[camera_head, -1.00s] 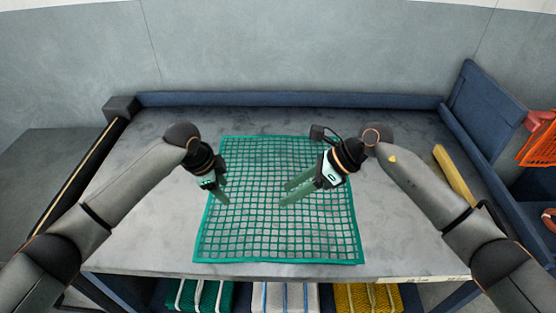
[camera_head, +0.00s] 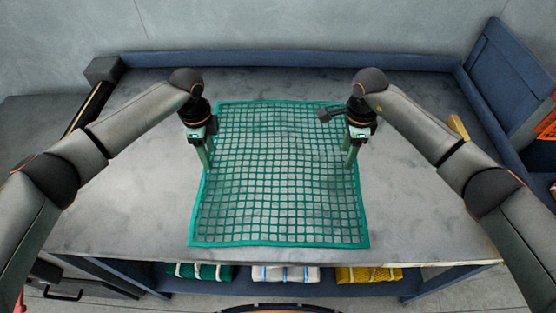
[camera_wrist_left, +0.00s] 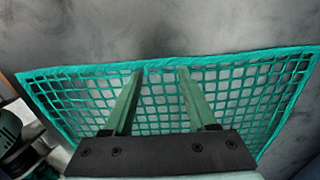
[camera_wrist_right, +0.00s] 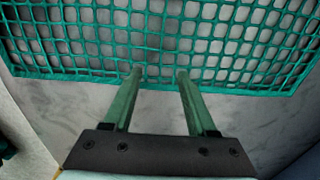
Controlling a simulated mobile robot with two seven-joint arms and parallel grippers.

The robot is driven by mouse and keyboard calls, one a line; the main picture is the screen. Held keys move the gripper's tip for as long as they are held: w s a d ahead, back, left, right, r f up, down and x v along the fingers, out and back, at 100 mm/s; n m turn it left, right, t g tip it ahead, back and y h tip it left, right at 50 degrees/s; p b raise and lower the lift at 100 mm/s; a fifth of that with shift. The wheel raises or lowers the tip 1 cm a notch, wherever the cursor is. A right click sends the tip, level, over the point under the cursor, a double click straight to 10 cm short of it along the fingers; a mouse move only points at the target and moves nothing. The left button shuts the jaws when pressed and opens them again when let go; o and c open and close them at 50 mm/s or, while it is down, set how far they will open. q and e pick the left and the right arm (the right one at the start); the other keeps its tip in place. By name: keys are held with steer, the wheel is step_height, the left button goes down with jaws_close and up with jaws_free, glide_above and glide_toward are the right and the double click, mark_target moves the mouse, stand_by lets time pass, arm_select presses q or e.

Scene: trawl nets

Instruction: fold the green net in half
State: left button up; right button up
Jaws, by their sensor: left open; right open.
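The green net (camera_head: 280,225) lies flat and spread out on the grey table, a rectangle with a thicker green border. My left gripper (camera_head: 207,170) points down at the net's left edge, and its fingers are apart and empty. In the left wrist view the fingertips (camera_wrist_left: 160,72) reach toward the net's border (camera_wrist_left: 225,58). My right gripper (camera_head: 350,170) points down near the net's right edge, also open and empty. In the right wrist view its fingertips (camera_wrist_right: 160,72) overlap the net's border (camera_wrist_right: 235,90). I cannot tell whether either gripper touches the net.
A blue rail (camera_head: 290,60) runs along the back. A yellow object (camera_head: 458,127) lies at the right. Folded green (camera_head: 200,271), white (camera_head: 285,273) and yellow (camera_head: 368,274) nets sit on a shelf below.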

arm_select(q)
steer(key=shift+f, duration=0.45)
arm_select(e)
steer(key=shift+f, duration=0.4)
arm_select(q)
steer(key=shift+f, duration=0.15)
arm_select(e)
steer(key=shift+f, duration=0.15)
arm_select(q)
jaws_close()
arm_select(e)
jaws_close()
stand_by(0.3)
